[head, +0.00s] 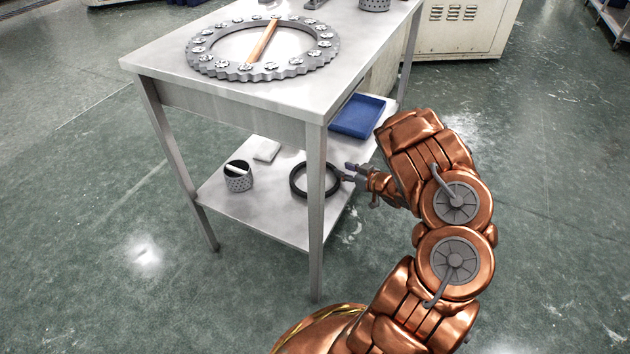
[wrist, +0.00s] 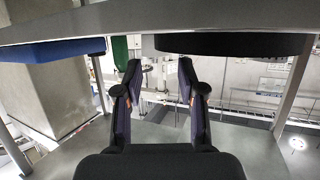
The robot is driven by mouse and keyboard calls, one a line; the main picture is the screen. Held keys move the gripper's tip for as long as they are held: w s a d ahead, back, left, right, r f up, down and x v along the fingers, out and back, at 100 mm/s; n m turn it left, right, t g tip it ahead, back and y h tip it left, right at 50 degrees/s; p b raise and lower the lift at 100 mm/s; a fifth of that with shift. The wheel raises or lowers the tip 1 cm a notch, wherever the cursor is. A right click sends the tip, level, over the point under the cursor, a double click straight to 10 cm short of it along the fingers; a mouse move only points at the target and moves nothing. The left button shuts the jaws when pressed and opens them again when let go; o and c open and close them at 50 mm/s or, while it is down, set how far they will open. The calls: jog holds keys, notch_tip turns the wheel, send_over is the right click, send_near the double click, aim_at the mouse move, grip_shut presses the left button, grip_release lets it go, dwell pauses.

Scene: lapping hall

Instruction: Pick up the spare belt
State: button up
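The spare belt, a black ring (head: 295,182), lies flat on the lower shelf of the metal table in the head view. The front table leg hides part of it. In the wrist view the dark belt (wrist: 230,44) spans the upper right, seen edge-on and upside down. My gripper (head: 349,171) is at the right edge of the shelf, just right of the belt. In the wrist view my gripper (wrist: 159,70) has its two fingers apart with nothing between them. The belt appears beyond the fingertips, not between them.
A blue tray (head: 358,116) sits behind on the lower shelf (head: 262,211). A perforated cup (head: 238,180) and a white block (head: 267,149) are left of the belt. The table leg (head: 316,220) stands close by. The tabletop above holds a large toothed ring (head: 200,62).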

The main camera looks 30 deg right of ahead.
aim_at(332, 166)
jog(key=shift+b+x, duration=1.1)
jog(key=shift+x, duration=1.7)
jog(key=shift+f, duration=0.1)
jog(key=shift+c, duration=0.3)
grip_shut()
